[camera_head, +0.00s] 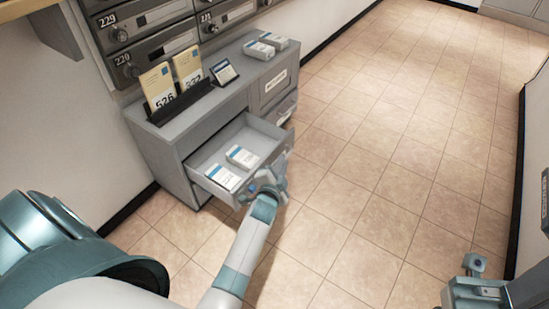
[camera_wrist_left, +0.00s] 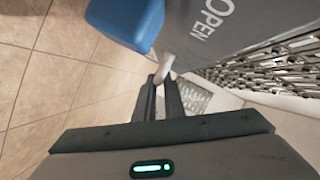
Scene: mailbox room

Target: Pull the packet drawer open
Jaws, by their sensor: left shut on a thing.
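The grey packet drawer (camera_head: 212,160) stands well out of the left side of the grey cabinet. Two white and blue packets (camera_head: 242,156) lie inside it. My left gripper (camera_head: 272,182) is at the drawer's front and hides part of it. In the left wrist view, the fingers (camera_wrist_left: 166,92) of this gripper are shut on a small pale piece, the drawer's handle (camera_wrist_left: 165,66), beside a grey face marked OPEN (camera_wrist_left: 205,25). Part of my right arm's end (camera_head: 475,275) shows at the bottom right, but its jaws do not show clearly.
The cabinet top (camera_head: 225,85) bears a dark rack (camera_head: 178,102) with yellow envelopes (camera_head: 158,85), a small display (camera_head: 224,72) and more packets (camera_head: 260,50). Numbered mailboxes (camera_head: 150,45) are behind. Tiled floor (camera_head: 380,150) is clear to the right, up to a dark-edged wall.

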